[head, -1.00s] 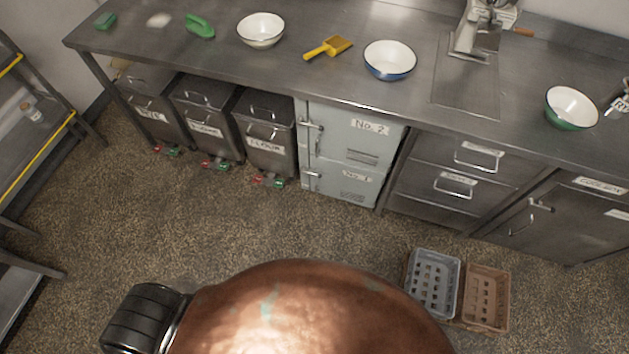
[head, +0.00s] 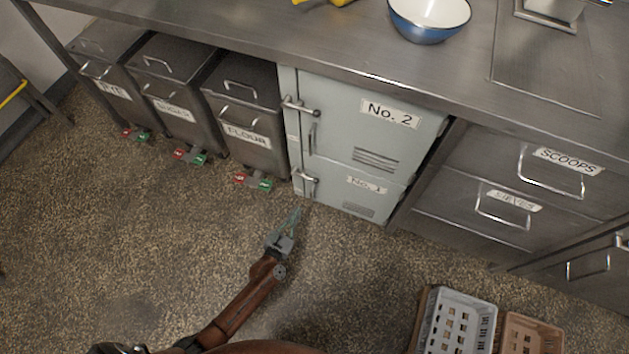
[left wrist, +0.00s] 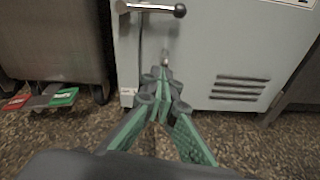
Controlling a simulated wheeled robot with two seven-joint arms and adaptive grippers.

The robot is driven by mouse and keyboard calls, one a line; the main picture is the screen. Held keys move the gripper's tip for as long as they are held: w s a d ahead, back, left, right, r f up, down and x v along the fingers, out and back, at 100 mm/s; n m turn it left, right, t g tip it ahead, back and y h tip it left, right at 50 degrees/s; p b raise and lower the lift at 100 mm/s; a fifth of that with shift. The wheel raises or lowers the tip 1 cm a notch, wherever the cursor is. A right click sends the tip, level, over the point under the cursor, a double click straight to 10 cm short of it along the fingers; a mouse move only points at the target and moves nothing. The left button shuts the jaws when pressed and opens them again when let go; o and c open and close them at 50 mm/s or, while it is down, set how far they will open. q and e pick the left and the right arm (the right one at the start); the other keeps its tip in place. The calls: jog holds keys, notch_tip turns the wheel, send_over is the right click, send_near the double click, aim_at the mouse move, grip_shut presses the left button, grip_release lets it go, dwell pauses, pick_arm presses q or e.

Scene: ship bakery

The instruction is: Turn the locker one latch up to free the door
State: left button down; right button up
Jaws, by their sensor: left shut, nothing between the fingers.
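Locker one is the lower door (head: 338,187) of the pale grey locker, labelled No. 1, and it looks shut. Its latch (head: 307,179) is a short metal bar on the door's left side, lying roughly level. In the left wrist view the latch (left wrist: 150,8) crosses the top edge, with a dark knob at its right end. My left gripper (head: 295,214) is shut and empty, in front of and below the latch, not touching it. Its green-padded fingertips (left wrist: 166,82) meet in front of the door's lower part in the left wrist view. My right gripper is not in view.
Locker two (head: 375,125) is above with its own latch (head: 299,106). Bins with red and green pedals (head: 252,181) stand left, drawers (head: 500,200) right. A grey crate (head: 458,322) and a brown crate (head: 530,335) sit on the floor. The floor before the locker is clear.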

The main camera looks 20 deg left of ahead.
pick_arm(q)
jog(key=shift+w+d+r+n+t+b, duration=0.15)
jog(key=shift+w+r+n+b, duration=0.1)
jog(key=shift+w+n, duration=0.3)
jog(key=shift+w+d+r+n+t+b, duration=0.15)
jog(key=shift+w+r+n, duration=0.1)
jog(key=shift+w+n, duration=0.3)
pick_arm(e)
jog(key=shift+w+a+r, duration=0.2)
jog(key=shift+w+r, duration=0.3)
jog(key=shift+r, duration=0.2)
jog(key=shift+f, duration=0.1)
pick_arm(q)
jog(key=w+f+b, duration=0.2)
jog(key=w+b, duration=0.1)
jog(key=w, duration=0.6)
jog(key=shift+d+r+p, duration=0.1)
jog(key=shift+r+p, duration=1.1)
jog(key=shift+r, duration=1.05)
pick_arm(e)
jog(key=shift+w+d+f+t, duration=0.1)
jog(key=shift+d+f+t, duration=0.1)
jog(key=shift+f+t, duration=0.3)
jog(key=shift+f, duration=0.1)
